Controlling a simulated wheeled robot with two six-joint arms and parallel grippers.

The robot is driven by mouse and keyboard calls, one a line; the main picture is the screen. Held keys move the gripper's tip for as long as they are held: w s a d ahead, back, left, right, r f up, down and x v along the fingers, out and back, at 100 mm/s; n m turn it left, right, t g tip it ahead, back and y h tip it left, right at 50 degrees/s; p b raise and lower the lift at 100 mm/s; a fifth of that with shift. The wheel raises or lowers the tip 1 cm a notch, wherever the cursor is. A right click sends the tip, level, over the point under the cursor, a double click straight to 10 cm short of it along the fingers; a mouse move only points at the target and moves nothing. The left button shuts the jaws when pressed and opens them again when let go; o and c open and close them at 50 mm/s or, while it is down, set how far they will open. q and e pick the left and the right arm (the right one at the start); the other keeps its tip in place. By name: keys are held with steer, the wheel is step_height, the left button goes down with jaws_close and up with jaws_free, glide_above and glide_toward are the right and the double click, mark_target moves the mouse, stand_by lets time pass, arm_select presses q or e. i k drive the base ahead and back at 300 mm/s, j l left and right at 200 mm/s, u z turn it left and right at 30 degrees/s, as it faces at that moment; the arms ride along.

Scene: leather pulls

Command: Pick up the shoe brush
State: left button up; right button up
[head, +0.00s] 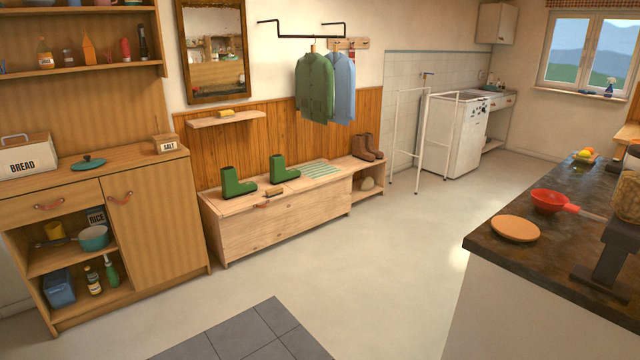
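Neither of my grippers is in view.
Green boots (235,184) (282,172) stand on the bench, with a striped green mat (320,169) and brown boots (367,146) to the right. A wooden cabinet (160,210) stands left. A dark-topped counter (485,238) stands right. The floor (370,270) before the bench is clear.

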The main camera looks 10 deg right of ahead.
mark_target(273, 192)
steer(key=i+l+u, duration=0.1)
steer(key=i, duration=0.85)
steer(key=i+l, duration=0.15)
steer(key=i, duration=1.25)
steer(key=i+j, duration=0.15)
steer(key=i, duration=0.35)
steer(key=i+l+u, duration=0.1)
steer(key=u, duration=0.4)
